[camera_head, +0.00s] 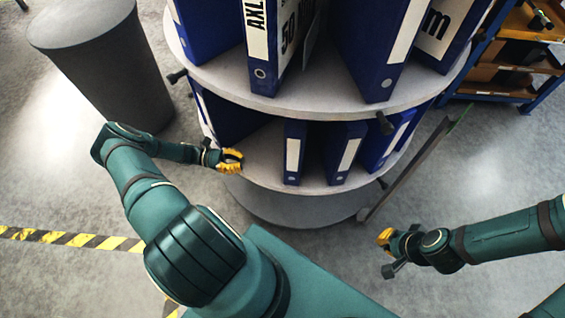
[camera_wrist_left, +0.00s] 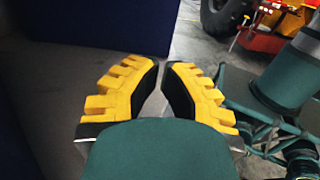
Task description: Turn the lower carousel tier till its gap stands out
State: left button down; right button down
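The lower carousel tier (camera_head: 265,172) is a round grey shelf below the upper tier (camera_head: 290,98). Blue binders with white labels stand on it, one (camera_head: 346,152) near the front. A bare stretch shows at its front left, between a dark blue binder (camera_head: 222,118) and the front group. My left gripper (camera_head: 238,160) is at the tier's left front rim.
Dark knobs stick out from the rims, one (camera_head: 385,123) on the upper tier and one (camera_head: 381,183) on the lower. A dark grey bin (camera_head: 105,70) stands at left. A blue rack (camera_head: 510,70) is at back right. A dark bar (camera_head: 405,168) leans beside the carousel.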

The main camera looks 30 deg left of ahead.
pick_arm(q)
jog(key=p, duration=0.2)
send_over(280, 178)
jog(key=shift+a, duration=0.15)
dwell(0.5)
